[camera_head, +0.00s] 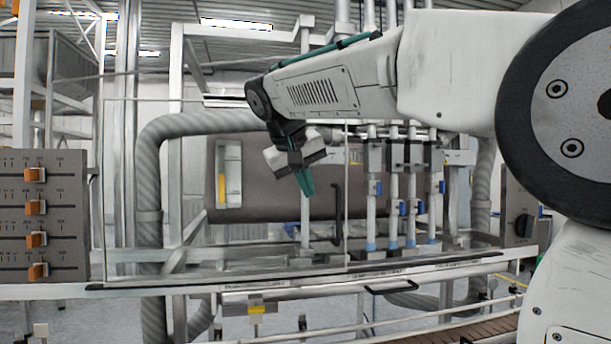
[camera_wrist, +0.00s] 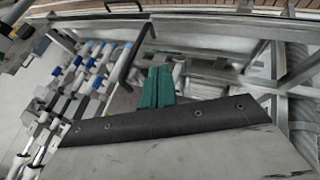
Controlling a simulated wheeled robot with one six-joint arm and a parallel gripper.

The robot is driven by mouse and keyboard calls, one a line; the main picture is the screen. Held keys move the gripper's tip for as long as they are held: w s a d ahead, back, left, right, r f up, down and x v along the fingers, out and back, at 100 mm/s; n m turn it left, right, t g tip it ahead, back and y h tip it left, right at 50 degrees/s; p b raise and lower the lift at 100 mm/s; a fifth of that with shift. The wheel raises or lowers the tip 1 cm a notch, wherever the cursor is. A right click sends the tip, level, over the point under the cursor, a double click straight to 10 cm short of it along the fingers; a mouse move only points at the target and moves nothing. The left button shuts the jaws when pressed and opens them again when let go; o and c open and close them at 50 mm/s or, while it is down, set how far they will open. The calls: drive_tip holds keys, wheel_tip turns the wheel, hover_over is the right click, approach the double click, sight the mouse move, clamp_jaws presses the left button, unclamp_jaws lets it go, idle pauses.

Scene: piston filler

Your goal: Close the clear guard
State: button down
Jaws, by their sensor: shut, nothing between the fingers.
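The clear guard (camera_head: 270,268) is a see-through panel with thin edges in front of the left half of the machine in the head view. Its right edge stands left of the filling nozzles, which show uncovered. A dark upright handle (camera_head: 337,215) is near that right edge; a dark bar that looks like it shows in the wrist view (camera_wrist: 125,52). My gripper (camera_head: 306,185) has green fingers, shut and empty, pointing down to the left of the handle and above it. The fingers also show in the wrist view (camera_wrist: 157,88). I cannot tell the depth gap to the panel.
Several nozzles (camera_head: 393,200) with blue clips stand right of the panel. A control box with orange sliders (camera_head: 38,215) is at far left, and a dark knob box (camera_head: 522,225) at right.

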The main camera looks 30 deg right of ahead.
sight(328, 200)
drive_tip(key=shift+w+d+f, duration=0.15)
drive_tip(key=shift+d+f, duration=0.5)
drive_tip(key=shift+d, duration=0.4)
drive_tip(key=shift+w+d+f, duration=0.2)
drive_tip(key=shift+d+f, duration=0.4)
drive_tip(key=shift+d, duration=0.5)
drive_tip(key=shift+w+d+f, duration=0.15)
drive_tip(key=shift+d+f, duration=0.5)
drive_tip(key=shift+d, duration=0.4)
